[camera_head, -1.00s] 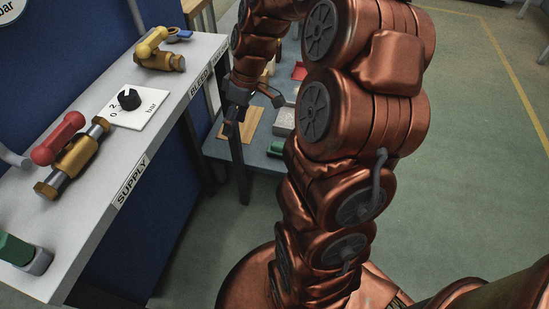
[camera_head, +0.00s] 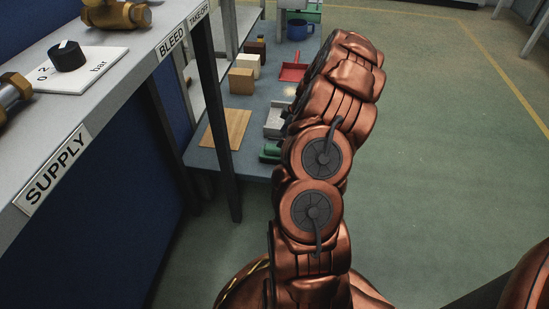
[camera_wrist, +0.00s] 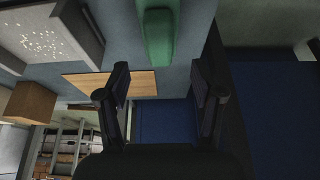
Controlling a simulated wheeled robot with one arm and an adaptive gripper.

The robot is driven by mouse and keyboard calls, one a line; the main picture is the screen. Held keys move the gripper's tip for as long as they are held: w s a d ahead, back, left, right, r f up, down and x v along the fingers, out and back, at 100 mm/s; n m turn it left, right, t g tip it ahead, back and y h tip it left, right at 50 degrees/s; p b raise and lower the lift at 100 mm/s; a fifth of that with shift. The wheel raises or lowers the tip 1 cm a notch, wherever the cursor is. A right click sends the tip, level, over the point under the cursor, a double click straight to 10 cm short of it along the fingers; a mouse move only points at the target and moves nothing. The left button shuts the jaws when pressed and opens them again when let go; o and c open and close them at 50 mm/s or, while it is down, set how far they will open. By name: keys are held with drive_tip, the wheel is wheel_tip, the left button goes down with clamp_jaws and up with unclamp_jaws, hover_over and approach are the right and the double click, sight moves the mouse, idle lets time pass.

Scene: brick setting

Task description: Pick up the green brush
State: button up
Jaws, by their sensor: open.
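The green brush (camera_head: 270,152) lies at the near edge of the low blue-grey table (camera_head: 205,158), partly hidden by my arm in the head view. In the wrist view a rounded green piece that looks like the brush (camera_wrist: 158,38) shows at the top middle, lying beyond my fingertips. My gripper (camera_wrist: 160,82) is open, with nothing between its two dark fingers. The brush is apart from the fingers and roughly in line with the gap between them. My gripper is hidden behind my arm in the head view.
A wooden board (camera_head: 224,128) and a grey block (camera_head: 274,118) lie close to the brush. Wooden blocks (camera_head: 242,80), a red dustpan (camera_head: 292,72) and a blue mug (camera_head: 298,30) stand farther back. The shelf (camera_head: 100,100) with valves is at left. Open floor (camera_head: 440,150) is at right.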

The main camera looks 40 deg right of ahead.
sight(276, 147)
drive_tip(key=shift+b+x, duration=0.3)
drive_tip(key=shift+x, duration=0.95)
drive_tip(key=b+x, duration=0.2)
drive_tip(key=x, duration=0.3)
drive_tip(key=shift+r, duration=0.1)
clamp_jaws()
